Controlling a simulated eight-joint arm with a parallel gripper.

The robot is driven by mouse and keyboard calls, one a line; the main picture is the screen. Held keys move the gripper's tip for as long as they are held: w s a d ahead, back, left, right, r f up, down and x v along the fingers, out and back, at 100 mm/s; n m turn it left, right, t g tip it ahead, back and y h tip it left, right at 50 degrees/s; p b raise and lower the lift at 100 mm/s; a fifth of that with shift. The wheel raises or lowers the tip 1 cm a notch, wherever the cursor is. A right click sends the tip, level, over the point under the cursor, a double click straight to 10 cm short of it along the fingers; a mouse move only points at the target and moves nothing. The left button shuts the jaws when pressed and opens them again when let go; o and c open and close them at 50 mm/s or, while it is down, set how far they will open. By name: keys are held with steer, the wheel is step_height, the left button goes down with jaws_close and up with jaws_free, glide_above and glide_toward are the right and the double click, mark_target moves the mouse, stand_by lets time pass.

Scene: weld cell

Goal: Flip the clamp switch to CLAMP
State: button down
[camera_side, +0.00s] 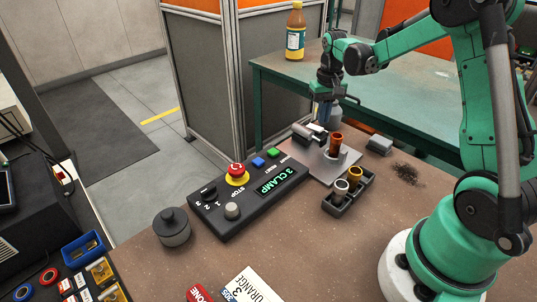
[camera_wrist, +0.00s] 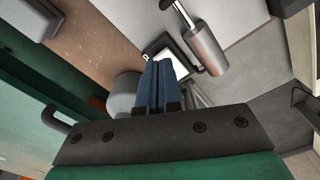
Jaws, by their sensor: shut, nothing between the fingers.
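My gripper (camera_side: 325,115) is over the back of the metal fixture plate (camera_side: 322,169), pointing down. Its blue fingers (camera_wrist: 163,72) are together and empty in the wrist view. Just beyond their tips is a small black-edged part with a white face (camera_wrist: 172,52), probably the clamp switch. The fingers cover some of it, and I cannot tell its position or whether they touch it. A metal cylinder with a rod (camera_wrist: 207,50) lies beside it. The control box (camera_side: 235,207) shows "3 CLAMP" in green on its display (camera_side: 270,188).
A copper-coloured tube (camera_side: 336,144) stands on the plate. A dark tray (camera_side: 348,192) holds two more tubes in front of it. A grey block (camera_side: 379,145) lies to the right. A round dark pot (camera_side: 172,227) stands left of the control box. A bottle (camera_side: 295,32) stands on the green table behind.

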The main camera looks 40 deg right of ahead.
steer(key=shift+f, duration=1.25)
stand_by(0.7)
steer(key=shift+r, duration=3.55)
steer(key=s+a+r+n+t, duration=0.2)
steer(key=s+a+n+t, duration=0.1)
steer(key=a, duration=0.5)
steer(key=s+a+r+n+t, duration=0.1)
steer(key=s+a+n+t, duration=0.2)
steer(key=a, duration=0.6)
steer(key=shift+s+a+r+t, duration=0.35)
steer(key=shift+s+t, duration=0.25)
steer(key=shift+s, duration=0.35)
